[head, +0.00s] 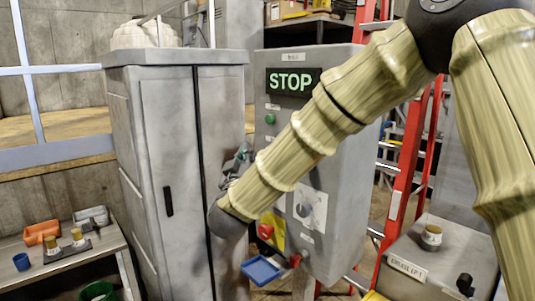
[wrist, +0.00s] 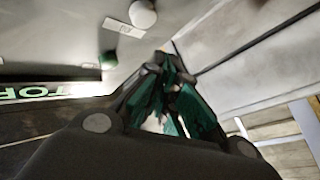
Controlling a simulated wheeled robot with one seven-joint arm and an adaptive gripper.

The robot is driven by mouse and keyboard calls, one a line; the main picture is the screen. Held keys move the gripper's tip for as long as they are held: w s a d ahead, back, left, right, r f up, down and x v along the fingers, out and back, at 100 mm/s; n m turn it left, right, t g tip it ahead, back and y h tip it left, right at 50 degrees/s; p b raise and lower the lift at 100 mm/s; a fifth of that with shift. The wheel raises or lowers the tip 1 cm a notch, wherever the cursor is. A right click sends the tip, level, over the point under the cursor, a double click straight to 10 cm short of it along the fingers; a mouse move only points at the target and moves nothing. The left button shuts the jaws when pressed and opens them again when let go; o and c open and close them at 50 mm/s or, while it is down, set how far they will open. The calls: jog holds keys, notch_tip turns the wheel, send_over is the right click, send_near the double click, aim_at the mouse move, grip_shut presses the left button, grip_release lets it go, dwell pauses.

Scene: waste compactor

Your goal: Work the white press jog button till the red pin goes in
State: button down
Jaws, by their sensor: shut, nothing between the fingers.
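The grey control panel (head: 335,181) has a lit STOP display (head: 293,81) and a green button (head: 270,118). In the wrist view the white button (wrist: 143,14) stands out from the panel face beside a small label. The green button (wrist: 108,60) shows below it there. My gripper (head: 243,153) is at the panel's left edge, partly behind my arm; in the wrist view its fingers (wrist: 162,65) are shut and empty, pointing past the white button, apart from it in the picture. In the head view the white button is not visible. A small red piece (head: 295,260) low on the panel may be the red pin; I cannot tell.
A tall grey cabinet (head: 160,180) stands close left of the panel, leaving a narrow gap. A red ladder (head: 405,190) is behind right. A blue tray (head: 262,270) hangs low.

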jog(key=shift+s+a, duration=0.65)
jog(key=shift+a, duration=0.25)
